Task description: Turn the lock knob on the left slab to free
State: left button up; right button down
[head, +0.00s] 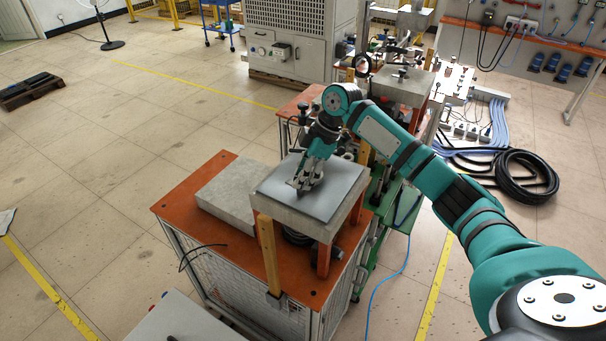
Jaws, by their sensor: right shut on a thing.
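A grey slab (335,190) lies flat on a raised stand above an orange-topped cabinet. My teal right arm reaches in from the right, and its gripper (303,183) points down at the middle of the slab's top. Its fingers are close together at the lock knob, which they hide almost wholly. Which way the knob is turned cannot be seen. My left gripper is not in view.
A grey block (222,195) lies on the orange cabinet top (190,200) left of the stand. A second slab (408,90) with fittings stands behind. A coiled black hose (528,178) and cables lie on the floor at right. The floor at left is mostly clear.

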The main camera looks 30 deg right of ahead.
jog(key=shift+n, duration=0.5)
jog(key=shift+g, duration=0.3)
jog(key=c, duration=0.9)
grip_release()
jog(key=shift+c, duration=0.2)
jog(key=shift+d+r, duration=0.15)
jog(key=shift+r, duration=0.15)
jog(key=w+v, duration=0.1)
jog(key=v, duration=1)
jog(key=shift+s+r, duration=0.15)
jog(key=shift+s, duration=0.35)
